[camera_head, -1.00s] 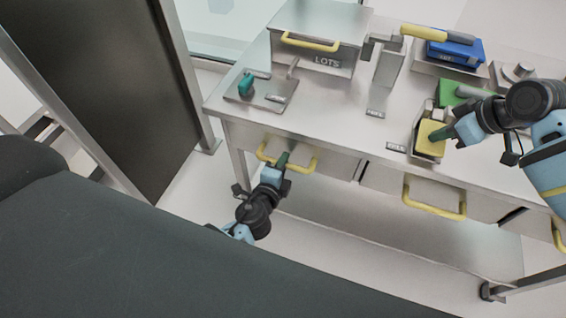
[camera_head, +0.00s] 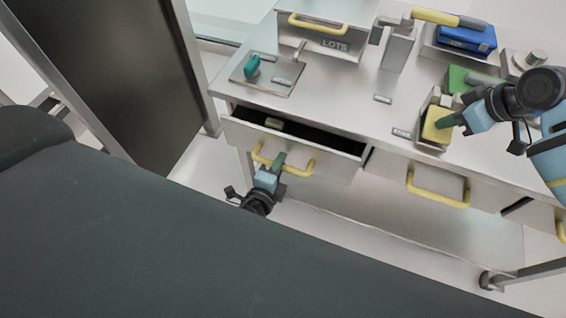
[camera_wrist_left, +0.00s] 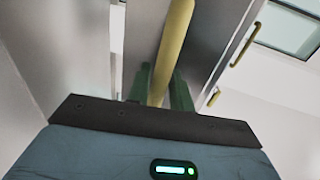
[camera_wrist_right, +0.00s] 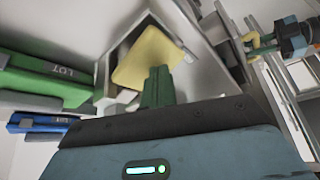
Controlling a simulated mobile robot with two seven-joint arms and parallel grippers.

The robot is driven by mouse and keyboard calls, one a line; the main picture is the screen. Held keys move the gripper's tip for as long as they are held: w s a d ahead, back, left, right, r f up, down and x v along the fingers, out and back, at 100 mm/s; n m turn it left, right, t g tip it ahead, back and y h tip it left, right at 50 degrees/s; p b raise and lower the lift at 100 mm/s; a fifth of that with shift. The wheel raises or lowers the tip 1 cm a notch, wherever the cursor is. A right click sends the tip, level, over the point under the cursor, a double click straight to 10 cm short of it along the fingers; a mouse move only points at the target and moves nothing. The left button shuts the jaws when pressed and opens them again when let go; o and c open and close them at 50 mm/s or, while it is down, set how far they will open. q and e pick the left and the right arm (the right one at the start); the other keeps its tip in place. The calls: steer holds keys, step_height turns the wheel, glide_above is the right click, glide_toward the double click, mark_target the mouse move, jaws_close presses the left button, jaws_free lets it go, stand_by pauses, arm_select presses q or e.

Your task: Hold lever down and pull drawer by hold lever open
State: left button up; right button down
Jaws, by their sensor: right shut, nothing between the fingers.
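The left drawer (camera_head: 320,165) of the metal table is pulled partly open, showing its dark inside. My left gripper (camera_head: 278,163) is on its yellow handle (camera_head: 300,168). In the left wrist view the handle (camera_wrist_left: 172,45) runs between the fingers (camera_wrist_left: 160,88), which are closed around it. The hold lever, a yellow block (camera_head: 436,126) in a metal housing, is on the tabletop at right. My right gripper (camera_head: 446,123) is shut and empty, its tips against the yellow block. The right wrist view shows the tips (camera_wrist_right: 158,82) over the yellow face (camera_wrist_right: 145,58).
A small greenish item (camera_head: 274,123) lies in the open drawer. The tabletop carries a LOTS box (camera_head: 325,42), a plate with a teal knob (camera_head: 252,66), a blue bin (camera_head: 466,40) and a green bin (camera_head: 460,78). Another closed drawer with a yellow handle (camera_head: 440,190) is to the right.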

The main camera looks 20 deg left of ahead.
arm_select(q)
steer(key=shift+o, duration=1)
arm_select(e)
steer(key=shift+f, duration=0.1)
arm_select(q)
steer(key=shift+s, duration=0.1)
steer(key=s+r, duration=0.2)
steer(key=s, duration=0.9)
steer(key=shift+s+r, duration=0.2)
steer(key=shift+s, duration=0.1)
